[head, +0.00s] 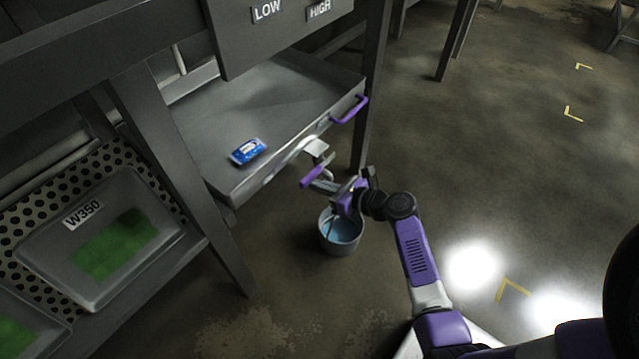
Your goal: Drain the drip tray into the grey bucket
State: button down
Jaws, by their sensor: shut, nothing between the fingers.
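The drip tray (285,92) is a wide grey metal tray under the panel, with a purple handle (349,110) on its front edge. A small pale fitting (317,147) sticks out from the tray's front, and a purple lever (311,177) shows just below it. The grey bucket (327,243) stands upright on the floor below the fitting. Its inside looks pale blue; whether that is liquid I cannot tell. My gripper (327,183) is shut and empty, above the bucket and close beside the lever. Whether it touches the lever is unclear. My gripper and wrist hide part of the bucket's rim.
A blue packet (247,151) lies on the tray. A panel (270,35) labelled LOW and HIGH overhangs the tray. Dark table legs (371,85) stand near the bucket. A bin marked W350 (95,285) sits on the left shelf. The floor at right is open.

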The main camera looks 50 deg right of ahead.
aim_at(312, 176)
jog(key=shift+r+m+y+p, duration=0.5)
jog(key=shift+r+p, duration=0.7)
jog(key=shift+p, duration=1.05)
jog(key=r+m+p, duration=0.1)
jog(key=p, duration=0.2)
jog(key=shift+w+r+m+y, duration=0.1)
jog(key=shift+m+y, duration=0.2)
jog(key=m+p, duration=0.1)
jog(key=r+m+y+p, duration=0.1)
jog(key=p, duration=0.1)
jog(key=shift+d+r, duration=0.25)
jog(key=shift+d+r+m+t+y+p, duration=0.35)
jog(key=shift+m+p, duration=0.25)
jog(key=shift+p, duration=0.4)
jog(key=d+r+m, duration=0.1)
jog(key=m, duration=0.1)
jog(key=d+r+m+t+y, duration=0.1)
jog(key=m, duration=0.1)
jog(key=d+m+y, duration=0.1)
jog(key=d+m, duration=0.1)
jog(key=shift+d+r+m+t, duration=0.1)
jog(key=shift+r+m+t, duration=0.2)
jog(key=shift+r, duration=0.1)
jog(key=shift+d+r, duration=0.1)
jog(key=shift+d, duration=0.15)
